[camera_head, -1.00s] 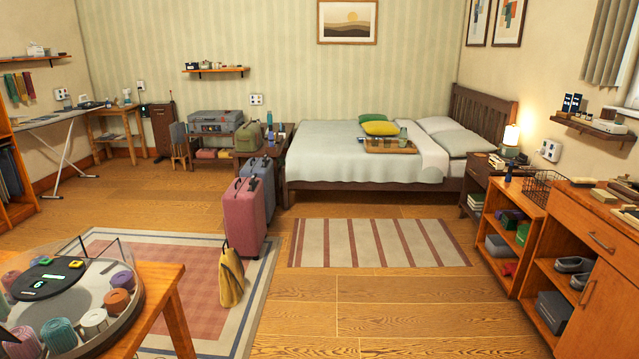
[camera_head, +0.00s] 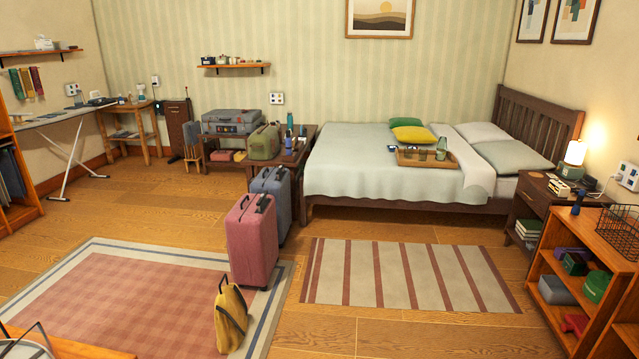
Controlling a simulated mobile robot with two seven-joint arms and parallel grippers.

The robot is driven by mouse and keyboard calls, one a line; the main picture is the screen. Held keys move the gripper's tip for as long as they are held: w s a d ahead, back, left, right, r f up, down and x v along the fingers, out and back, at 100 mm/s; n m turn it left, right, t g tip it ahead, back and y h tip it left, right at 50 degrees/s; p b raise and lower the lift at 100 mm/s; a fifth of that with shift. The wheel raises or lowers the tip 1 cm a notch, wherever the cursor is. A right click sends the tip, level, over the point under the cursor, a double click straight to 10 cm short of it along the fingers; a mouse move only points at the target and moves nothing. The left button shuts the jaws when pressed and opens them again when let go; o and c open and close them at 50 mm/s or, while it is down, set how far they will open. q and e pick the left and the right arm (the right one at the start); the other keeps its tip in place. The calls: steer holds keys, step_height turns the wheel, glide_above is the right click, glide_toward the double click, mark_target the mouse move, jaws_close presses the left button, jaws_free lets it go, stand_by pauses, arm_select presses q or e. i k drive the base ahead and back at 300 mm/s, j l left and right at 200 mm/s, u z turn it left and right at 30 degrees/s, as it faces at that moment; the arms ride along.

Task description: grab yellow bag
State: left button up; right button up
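The yellow bag (camera_head: 230,317) stands upright on the floor at the right edge of the pink checked rug (camera_head: 150,290), in the lower middle of the head view. It has a dark strap or band on its side and a handle at the top. It stands in front of the pink suitcase (camera_head: 252,240), apart from it. Neither of my grippers shows in this view.
A blue-grey suitcase (camera_head: 271,203) stands behind the pink one. A striped rug (camera_head: 405,274) lies to the right, before the bed (camera_head: 370,165). A wooden table edge (camera_head: 75,348) is at the lower left. An orange shelf (camera_head: 590,265) stands at right. Floor right of the bag is clear.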

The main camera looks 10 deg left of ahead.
mark_target(230, 318)
steer(key=i, duration=1.4)
steer(key=i+u, duration=0.45)
steer(key=i+l+u, duration=0.15)
steer(key=i+u, duration=0.25)
steer(key=i, duration=0.3)
steer(key=i+j+u, duration=0.15)
steer(key=i+u, duration=0.15)
steer(key=i, duration=0.2)
steer(key=i+u, duration=0.25)
steer(key=i, duration=0.25)
steer(key=z, duration=7.45)
